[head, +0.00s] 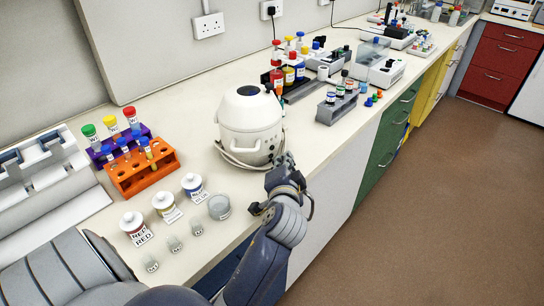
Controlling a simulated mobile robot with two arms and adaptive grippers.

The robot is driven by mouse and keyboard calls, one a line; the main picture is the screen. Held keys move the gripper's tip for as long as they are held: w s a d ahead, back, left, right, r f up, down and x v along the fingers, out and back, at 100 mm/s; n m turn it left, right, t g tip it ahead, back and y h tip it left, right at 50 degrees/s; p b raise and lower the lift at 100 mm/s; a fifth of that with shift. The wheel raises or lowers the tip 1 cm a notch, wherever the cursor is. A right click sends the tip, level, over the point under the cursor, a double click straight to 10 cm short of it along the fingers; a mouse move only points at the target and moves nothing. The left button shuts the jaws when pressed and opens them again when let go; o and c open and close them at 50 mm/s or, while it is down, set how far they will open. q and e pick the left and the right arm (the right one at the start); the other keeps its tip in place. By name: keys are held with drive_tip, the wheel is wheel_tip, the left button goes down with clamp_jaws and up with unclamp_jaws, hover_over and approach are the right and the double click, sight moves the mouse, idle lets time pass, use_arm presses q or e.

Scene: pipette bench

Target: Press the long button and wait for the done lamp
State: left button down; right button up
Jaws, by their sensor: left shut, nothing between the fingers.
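A rounded white machine (250,122) with a dark oval on its lid stands near the front edge of the bench. My left gripper (285,162) is at the machine's front right side, close to its lower body. It is shut with nothing in it; I cannot tell whether its tips touch the machine. I cannot make out a long button or a done lamp; the machine's front right side is partly hidden by my gripper. My right gripper is not in view.
An orange rack (133,178), white-capped jars (165,203) and small glass cups stand left of the machine. A grey rack (330,109) of small vials and a row of coloured bottles (289,77) stand to the right. The bench front edge runs beneath my arm.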

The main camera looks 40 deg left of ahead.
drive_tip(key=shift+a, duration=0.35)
use_arm(q)
drive_tip(key=shift+a+r+p, duration=0.1)
drive_tip(key=shift+a+p, duration=0.15)
drive_tip(key=shift+p, duration=0.1)
drive_tip(key=shift+a, duration=0.2)
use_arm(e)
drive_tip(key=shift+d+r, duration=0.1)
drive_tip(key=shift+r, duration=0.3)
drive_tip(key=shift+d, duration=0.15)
